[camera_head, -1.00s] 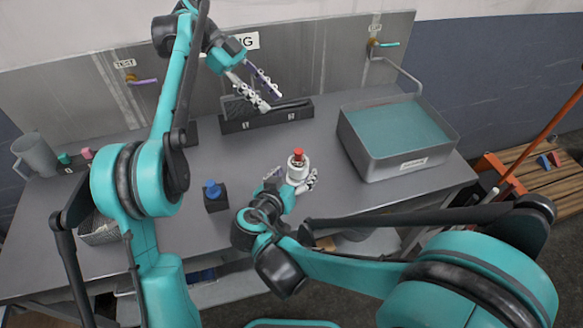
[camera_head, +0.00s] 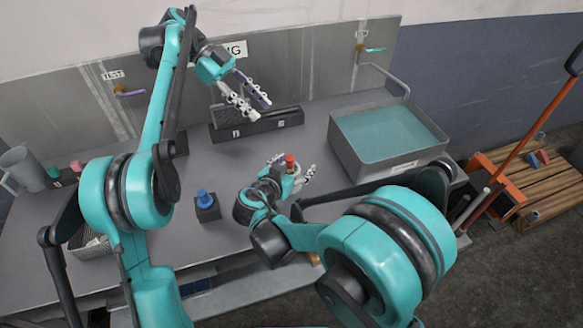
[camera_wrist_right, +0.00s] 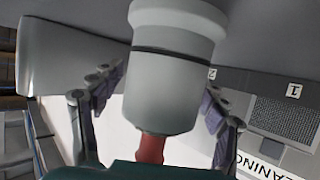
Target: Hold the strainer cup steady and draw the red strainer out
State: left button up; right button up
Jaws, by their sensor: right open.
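The strainer cup, pale grey with a dark band, stands upright on the table and fills the upper middle of the right wrist view (camera_wrist_right: 175,85), upside down there. The red strainer (camera_head: 290,159) sticks up from its top; its red part also shows in the wrist view (camera_wrist_right: 150,148). My right gripper (camera_head: 293,172) is open, one finger on each side of the cup; I cannot tell if they touch it. Its wrist partly hides the cup in the head view. My left gripper (camera_head: 254,107) is open and empty, high up behind the cup.
A blue-topped piece on a black block (camera_head: 207,207) stands left of the cup. A black rack (camera_head: 228,131) is behind, under my left gripper. A grey basin of teal liquid (camera_head: 338,150) is at the right. A grey mug (camera_head: 25,165) stands far left.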

jog(key=c, duration=1.5)
pick_arm(q)
jog(key=shift+c, duration=0.2)
pick_arm(e)
jog(key=shift+c, duration=0.3)
pick_arm(q)
jog(key=t+y, duration=0.5)
jog(key=y, duration=0.6)
send_near(290, 158)
jog(key=f, duration=0.3)
jog(key=a+f, duration=0.1)
jog(key=f, duration=0.6)
jog(key=shift+w+a+f, duration=0.15)
jog(key=shift+w+a, duration=0.15)
jog(key=shift+a, duration=0.05)
pick_arm(e)
jog(key=shift+c, duration=0.2)
